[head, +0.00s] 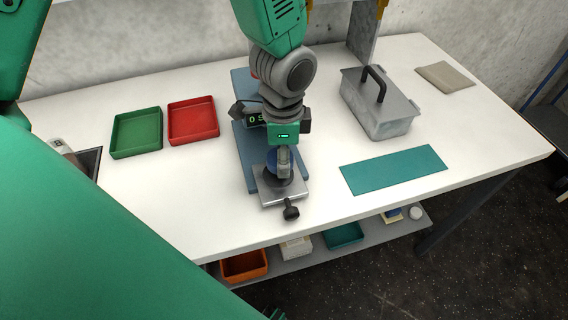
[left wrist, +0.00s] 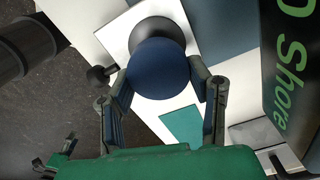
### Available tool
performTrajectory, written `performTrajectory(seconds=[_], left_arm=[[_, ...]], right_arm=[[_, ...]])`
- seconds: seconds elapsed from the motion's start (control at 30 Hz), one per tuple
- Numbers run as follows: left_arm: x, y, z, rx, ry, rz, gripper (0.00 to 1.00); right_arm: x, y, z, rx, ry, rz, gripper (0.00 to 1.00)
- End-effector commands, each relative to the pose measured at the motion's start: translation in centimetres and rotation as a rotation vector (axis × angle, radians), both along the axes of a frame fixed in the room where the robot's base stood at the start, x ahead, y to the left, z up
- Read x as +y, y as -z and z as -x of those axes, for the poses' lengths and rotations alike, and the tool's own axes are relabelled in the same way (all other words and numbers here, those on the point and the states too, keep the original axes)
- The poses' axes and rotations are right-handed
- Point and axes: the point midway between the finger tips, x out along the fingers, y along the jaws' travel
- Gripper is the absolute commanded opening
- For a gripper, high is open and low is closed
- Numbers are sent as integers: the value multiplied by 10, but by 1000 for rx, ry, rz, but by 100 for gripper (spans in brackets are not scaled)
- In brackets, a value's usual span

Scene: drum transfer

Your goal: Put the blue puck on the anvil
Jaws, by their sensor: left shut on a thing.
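My left gripper (head: 281,168) reaches down over the tester stand and is shut on the blue puck (left wrist: 160,68), with one finger on each side in the left wrist view (left wrist: 160,88). In the head view only a little of the puck (head: 272,162) shows, between the fingers. The dark round anvil (left wrist: 157,34) sits on a bright metal plate (head: 276,198) at the stand's front. The puck covers part of the anvil in the left wrist view. I cannot tell whether they touch. My right gripper is not clearly seen.
The blue-grey stand base (head: 248,172) carries a display reading in Shore, and a dark knob (head: 291,212) sticks out in front. Green (head: 136,131) and red (head: 193,120) trays lie left. A lidded metal box (head: 376,113) and a teal mat (head: 393,169) lie right.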

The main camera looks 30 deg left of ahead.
Motion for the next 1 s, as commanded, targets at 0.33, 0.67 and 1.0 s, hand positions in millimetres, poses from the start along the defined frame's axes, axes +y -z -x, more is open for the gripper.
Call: performTrajectory(seconds=[0.33,0.67,1.0], left_arm=[[1,30,2,-2,1,1,17],[0,31,2,0,1,0,67],[0,25,1,-3,0,1,67]], right_arm=[[0,1,0,0,0,0,40],[0,2,0,0,0,0,40],[0,1,0,0,0,0,40]])
